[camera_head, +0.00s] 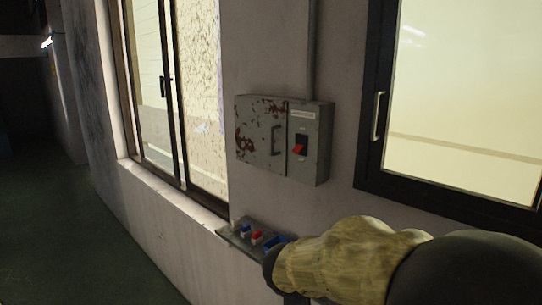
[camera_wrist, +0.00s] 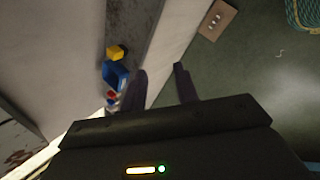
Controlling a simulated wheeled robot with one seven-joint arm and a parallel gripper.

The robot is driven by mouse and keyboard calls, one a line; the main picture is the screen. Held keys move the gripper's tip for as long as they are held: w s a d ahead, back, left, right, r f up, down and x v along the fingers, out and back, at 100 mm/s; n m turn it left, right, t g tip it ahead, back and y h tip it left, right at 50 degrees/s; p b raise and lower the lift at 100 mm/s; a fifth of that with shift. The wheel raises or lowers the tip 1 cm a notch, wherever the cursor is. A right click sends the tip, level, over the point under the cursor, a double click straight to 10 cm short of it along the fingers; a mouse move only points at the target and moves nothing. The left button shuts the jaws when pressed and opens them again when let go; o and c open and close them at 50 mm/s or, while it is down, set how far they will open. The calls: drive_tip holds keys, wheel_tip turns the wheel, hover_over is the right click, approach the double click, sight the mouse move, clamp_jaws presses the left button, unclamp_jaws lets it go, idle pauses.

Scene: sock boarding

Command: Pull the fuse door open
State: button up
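The fuse box (camera_head: 309,143) is a grey metal box with rust patches, fixed to the wall between two windows. Its fuse door (camera_head: 259,137), on the left part, looks shut and has a small upright handle (camera_head: 276,140). A red switch (camera_head: 299,147) sits on the panel to the right of the door. My arm reaches in from the lower right, below the box. In the wrist view my gripper (camera_wrist: 162,87) shows two dark fingers set apart with nothing between them, away from the door.
A narrow shelf (camera_head: 231,235) below the box holds small blue and red items and a blue container (camera_wrist: 115,74). A yellow block (camera_wrist: 117,52) lies near it. A brown socket plate (camera_wrist: 217,19) and a teal basket (camera_wrist: 306,14) show beyond. A dark-framed window (camera_head: 373,118) with a handle is at right.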

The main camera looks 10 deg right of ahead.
sight(272, 140)
drive_tip(key=w+a+r+n+t, duration=0.2)
drive_tip(key=w+r+n+t, duration=0.1)
drive_tip(key=r, duration=0.6)
drive_tip(key=w+a+r+n+t+h, duration=0.1)
drive_tip(key=w+a+r+n+t, duration=0.2)
drive_tip(key=r+n, duration=0.5)
drive_tip(key=w+a+r+n+t+h, duration=0.1)
drive_tip(key=w+a+r+n+t, duration=0.1)
drive_tip(key=w+r+n+t, duration=0.3)
wheel_tip(272, 140, up, 5)
drive_tip(key=shift+w+a+f+n, duration=0.15)
drive_tip(key=shift+w+a+n, duration=0.15)
drive_tip(key=shift+w+n, duration=0.3)
drive_tip(key=shift+w, duration=0.15)
drive_tip(key=p+x, duration=0.6)
drive_tip(key=x, duration=1)
drive_tip(key=shift+w+d+r, duration=0.2)
drive_tip(key=shift+w+d, duration=0.05)
drive_tip(key=shift+d, duration=0.05)
drive_tip(key=shift+w+d+f, duration=0.1)
drive_tip(key=shift+w+d, duration=0.05)
drive_tip(key=shift+w, duration=0.2)
drive_tip(key=shift+c, duration=0.3)
clamp_jaws()
